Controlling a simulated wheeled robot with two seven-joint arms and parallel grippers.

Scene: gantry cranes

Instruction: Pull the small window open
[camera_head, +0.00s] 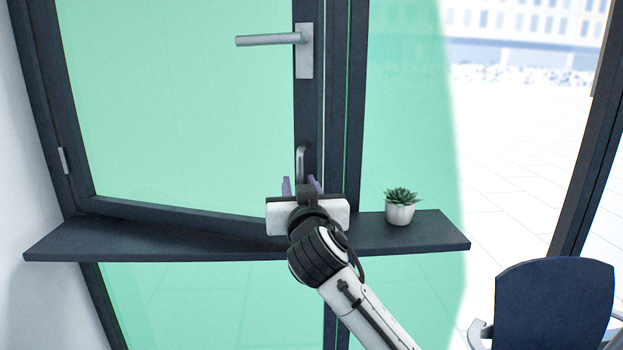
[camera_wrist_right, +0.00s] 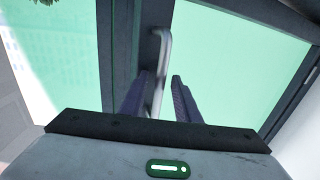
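The small window (camera_head: 180,110) is a green-tinted pane in a dark frame at the left of the head view. Its lower rail slants over the sill toward the handle side, so it looks slightly ajar. A silver lever (camera_head: 270,39) points left on its right stile. Below it is an upright silver pull handle (camera_head: 300,163), also in the right wrist view (camera_wrist_right: 161,70). My right gripper (camera_head: 302,184) is at this handle. In the wrist view its purple-grey fingers (camera_wrist_right: 157,92) stand apart, one on each side of the bar. My left gripper is out of view.
A dark sill (camera_head: 150,240) runs below the window. A small potted succulent (camera_head: 400,208) stands on it right of my right gripper. A dark chair (camera_head: 553,305) is at the lower right. A white wall (camera_head: 30,200) borders the left side.

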